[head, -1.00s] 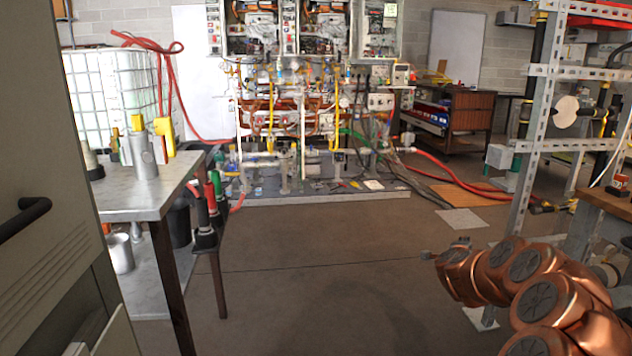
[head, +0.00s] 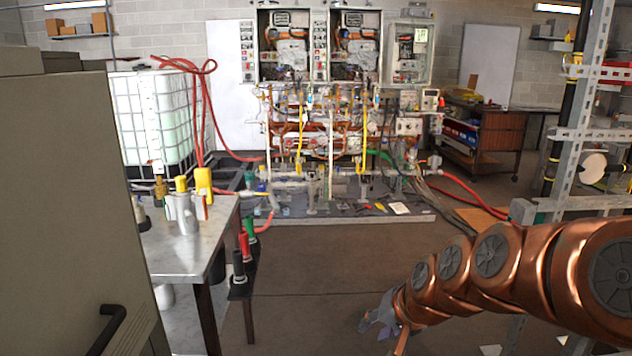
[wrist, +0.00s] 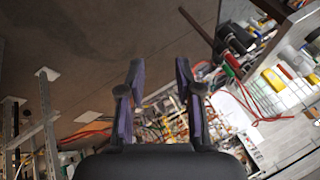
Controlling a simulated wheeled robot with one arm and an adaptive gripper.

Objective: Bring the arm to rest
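My copper-coloured arm (head: 480,265) reaches in from the right edge of the head view, and its links slope down toward the middle of the floor. My gripper (head: 380,318) is at its far lower end, low in the picture. In the wrist view my gripper (wrist: 159,68) has its two dark fingers well apart, with nothing held between them. Beyond the fingers are bare floor and, farther off, the heater rig. No object touches the fingers.
A metal table (head: 195,245) with a jug and tools stands at left, beside a grey cabinet (head: 70,200). The heater rig (head: 330,130) stands at the back. A slotted metal rack (head: 570,150) is at right. Brown floor (head: 310,285) between is clear.

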